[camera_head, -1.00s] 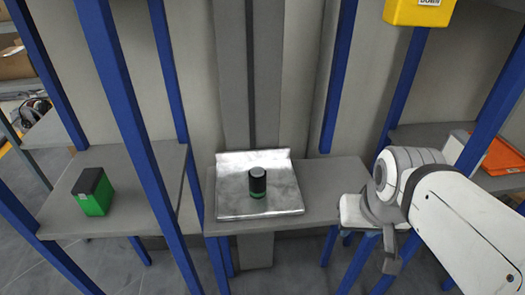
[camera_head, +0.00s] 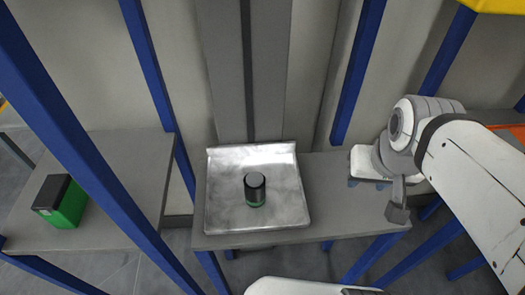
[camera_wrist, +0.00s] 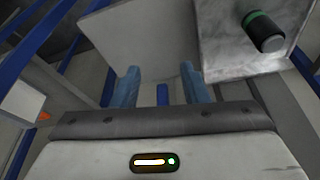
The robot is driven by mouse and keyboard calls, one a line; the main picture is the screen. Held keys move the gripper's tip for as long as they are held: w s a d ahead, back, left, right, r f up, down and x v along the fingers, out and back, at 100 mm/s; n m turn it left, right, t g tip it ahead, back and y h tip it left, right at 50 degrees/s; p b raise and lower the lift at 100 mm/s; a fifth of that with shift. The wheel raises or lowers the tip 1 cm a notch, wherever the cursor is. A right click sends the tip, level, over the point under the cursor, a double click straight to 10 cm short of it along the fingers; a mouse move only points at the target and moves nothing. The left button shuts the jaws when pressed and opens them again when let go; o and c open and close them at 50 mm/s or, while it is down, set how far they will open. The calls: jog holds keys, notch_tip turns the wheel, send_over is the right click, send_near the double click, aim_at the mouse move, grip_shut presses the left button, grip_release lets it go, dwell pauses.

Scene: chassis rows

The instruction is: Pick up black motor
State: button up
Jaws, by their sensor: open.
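The black motor (camera_head: 255,189), a short dark cylinder with a grey top and a green band near its base, stands upright on a shiny metal tray (camera_head: 223,170) on a grey shelf. In the wrist view the motor (camera_wrist: 265,34) shows at the upper right, on the tray (camera_wrist: 225,50). My gripper (camera_head: 367,183) is to the right of the tray in the head view, apart from the motor. In the wrist view its two blue fingers (camera_wrist: 160,84) stand apart with nothing between them.
A green and black box (camera_head: 62,202) sits on the left shelf (camera_head: 118,195). Blue posts (camera_head: 75,130) stand between the shelves. A grey wall (camera_head: 310,70) is behind the tray. The shelf right of the tray (camera_head: 335,200) is bare.

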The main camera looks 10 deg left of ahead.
jog(key=shift+o, duration=0.8)
jog(key=shift+w+a+f, duration=0.1)
jog(key=shift+w+a, duration=0.15)
jog(key=o, duration=0.6)
jog(key=w+a+f+n+g+b, duration=0.1)
jog(key=w+a, duration=0.2)
jog(key=a, duration=0.2)
jog(key=w+a+f+n+b, duration=0.1)
jog(key=w+a+f+n, duration=0.1)
jog(key=a, duration=0.3)
jog(key=shift+w+a+f+g, duration=0.2)
jog(key=shift+w+f+g, duration=0.1)
jog(key=shift+w+g, duration=0.1)
jog(key=n+g+b, duration=0.1)
jog(key=n+g, duration=0.1)
jog(key=n, duration=0.1)
send_over(255, 178)
jog(key=f, duration=0.5)
jog(key=shift+s+d+f, duration=0.1)
jog(key=shift+s+f, duration=0.1)
jog(key=shift+f, duration=0.35)
jog(key=shift+w+f+p, duration=0.15)
jog(key=shift+f+p, duration=0.1)
jog(key=shift+f, duration=1.5)
jog(key=shift+w+f+p, duration=0.1)
jog(key=shift+f+p, duration=0.1)
jog(key=shift+f, duration=1.55)
